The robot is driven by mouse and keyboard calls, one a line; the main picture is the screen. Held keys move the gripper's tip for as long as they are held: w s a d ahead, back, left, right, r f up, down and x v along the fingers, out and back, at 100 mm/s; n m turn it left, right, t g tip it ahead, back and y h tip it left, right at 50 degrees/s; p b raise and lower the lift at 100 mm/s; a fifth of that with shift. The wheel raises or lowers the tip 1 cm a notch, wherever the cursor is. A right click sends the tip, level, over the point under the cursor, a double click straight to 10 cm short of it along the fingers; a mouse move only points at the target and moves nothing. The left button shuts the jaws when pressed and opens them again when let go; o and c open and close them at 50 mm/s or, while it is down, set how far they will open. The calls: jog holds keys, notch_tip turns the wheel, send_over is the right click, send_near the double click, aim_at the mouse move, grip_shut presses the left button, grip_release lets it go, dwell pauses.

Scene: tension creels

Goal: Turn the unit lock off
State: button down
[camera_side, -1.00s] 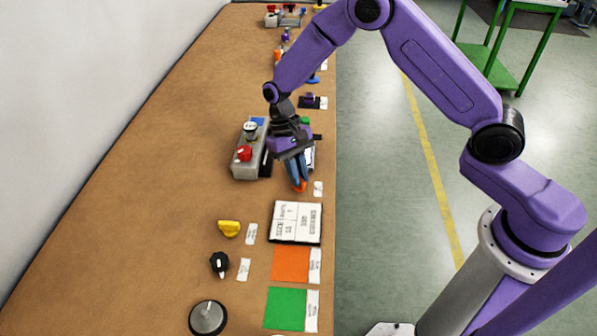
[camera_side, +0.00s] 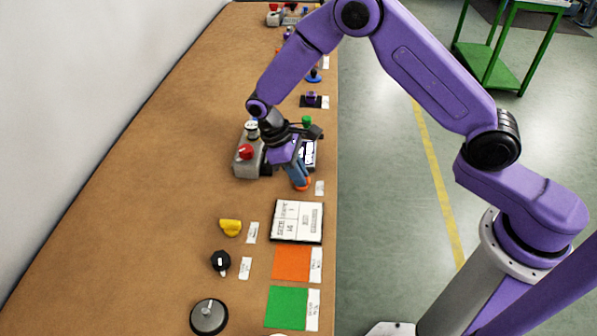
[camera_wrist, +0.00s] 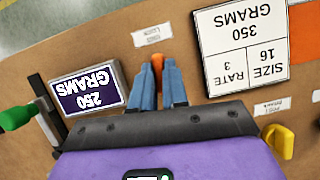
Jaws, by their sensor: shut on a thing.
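My gripper (camera_side: 300,178) points down at the bench near its right edge, tilted in the side view. Its blue-grey fingers are shut on a small orange knob (camera_side: 304,186). In the wrist view the orange knob (camera_wrist: 157,61) shows between the fingertips (camera_wrist: 159,72); the fingers hide most of it, so I cannot tell which way it is turned. A small white label (camera_wrist: 152,35) lies beside it, with text too small to read surely; I take the knob for the unit lock.
A grey box (camera_side: 247,168) with a red knob (camera_side: 244,152) stands left of my gripper. A white card (camera_side: 297,222), yellow knob (camera_side: 230,227) and black knob (camera_side: 220,260) lie nearer the camera.

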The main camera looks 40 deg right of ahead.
jog(key=shift+n, duration=0.3)
jog(key=shift+w+a, duration=0.1)
jog(key=c, duration=1.1)
grip_release()
jog(key=shift+c, duration=0.2)
jog(key=v, duration=1.7)
jog(key=shift+s+a+r, duration=0.2)
jog(key=shift+r, duration=0.05)
